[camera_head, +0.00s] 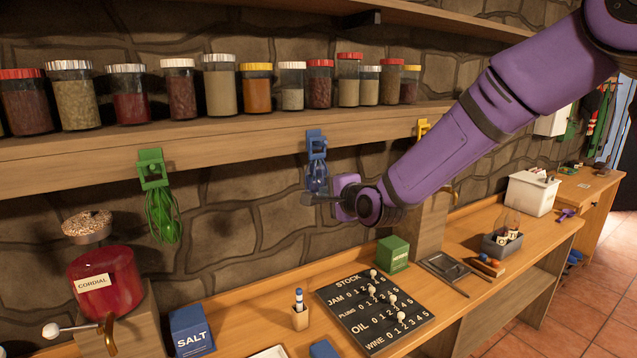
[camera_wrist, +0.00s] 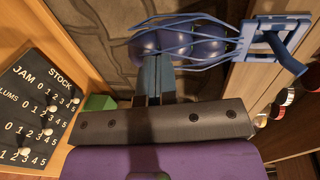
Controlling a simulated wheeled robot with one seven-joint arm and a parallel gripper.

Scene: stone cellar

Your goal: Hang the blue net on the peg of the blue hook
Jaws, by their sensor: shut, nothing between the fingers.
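The blue hook (camera_head: 316,142) is fixed to the front edge of the wall shelf. The blue net (camera_head: 316,178) hangs just below it; in the wrist view the net (camera_wrist: 190,60) holds several dark round things. Its strands gather at a blue square loop at the blue hook (camera_wrist: 292,62), and the loop appears to be around the peg. My gripper (camera_head: 310,199) is beside the lower part of the net. In the wrist view its fingers (camera_wrist: 158,68) are shut and empty, close to the net; whether they touch it I cannot tell.
A green net (camera_head: 163,218) hangs from a green hook (camera_head: 151,168) to the left. A yellow hook (camera_head: 423,127) is to the right, partly behind my arm. Jars line the shelf above. A stock board (camera_head: 345,310) and a green box (camera_head: 393,252) stand on the counter below.

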